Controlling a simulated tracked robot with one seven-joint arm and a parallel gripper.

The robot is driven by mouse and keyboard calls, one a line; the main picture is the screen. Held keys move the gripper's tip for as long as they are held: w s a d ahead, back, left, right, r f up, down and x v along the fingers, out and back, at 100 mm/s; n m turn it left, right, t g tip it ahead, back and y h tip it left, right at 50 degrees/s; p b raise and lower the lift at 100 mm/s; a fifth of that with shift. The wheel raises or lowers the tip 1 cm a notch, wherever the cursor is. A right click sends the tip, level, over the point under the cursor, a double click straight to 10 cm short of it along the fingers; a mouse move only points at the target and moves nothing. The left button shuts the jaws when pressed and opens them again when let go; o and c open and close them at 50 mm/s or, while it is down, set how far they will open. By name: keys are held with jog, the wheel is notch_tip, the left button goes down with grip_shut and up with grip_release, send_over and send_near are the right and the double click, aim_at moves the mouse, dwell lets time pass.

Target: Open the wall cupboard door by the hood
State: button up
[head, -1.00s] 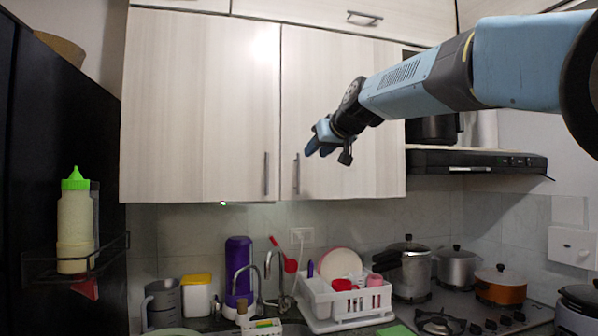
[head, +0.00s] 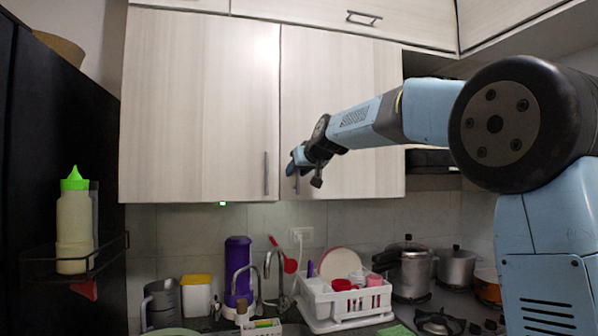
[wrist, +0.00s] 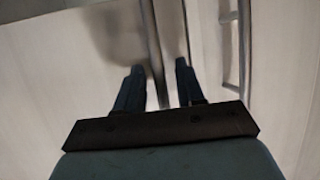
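The pale cupboard door by the hood (head: 350,90) is closed, flush with the left door (head: 195,110). Its dark upright handle (head: 297,185) is near its lower left edge, partly covered by my gripper (head: 292,165). In the wrist view my gripper (wrist: 158,68) has its two dark blue fingers apart, close to the cupboard front. A bar handle (wrist: 243,50) stands outside the right finger there. Contact is not clear.
The left door's handle (head: 266,173) is close beside. The hood (head: 432,160) is partly behind my arm. Below are a white dish rack (head: 345,306), a tap (head: 268,275) and pots (head: 412,270). A dark cabinet (head: 40,150) stands at the left.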

jog(key=shift+c, duration=0.2)
grip_shut()
dwell(0.5)
